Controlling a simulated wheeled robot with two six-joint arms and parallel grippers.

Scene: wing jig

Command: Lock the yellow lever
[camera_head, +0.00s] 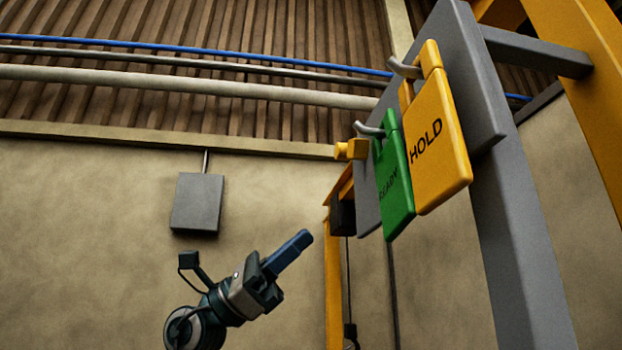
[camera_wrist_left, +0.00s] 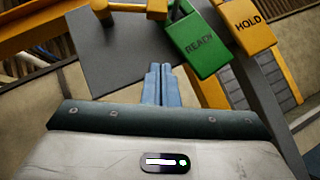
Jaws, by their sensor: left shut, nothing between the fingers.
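The yellow lever (camera_head: 351,149) shows in the head view as a short yellow piece at the left edge of the grey panel (camera_head: 368,205). In the left wrist view the lever (camera_wrist_left: 133,8) lies roughly level across the top edge, partly cut off. My left gripper (camera_head: 304,238) is below and left of the lever in the head view, apart from it. Its blue fingers are together and empty. In the left wrist view the fingertips (camera_wrist_left: 160,68) point at the grey panel, below the lever. My right gripper is not in view.
A green READY tag (camera_head: 395,180) and a yellow HOLD tag (camera_head: 436,135) hang from hooks on the panel, right of the lever. A grey post (camera_head: 520,240) and yellow frame (camera_head: 577,70) stand at the right. A grey wall box (camera_head: 197,203) is behind at left.

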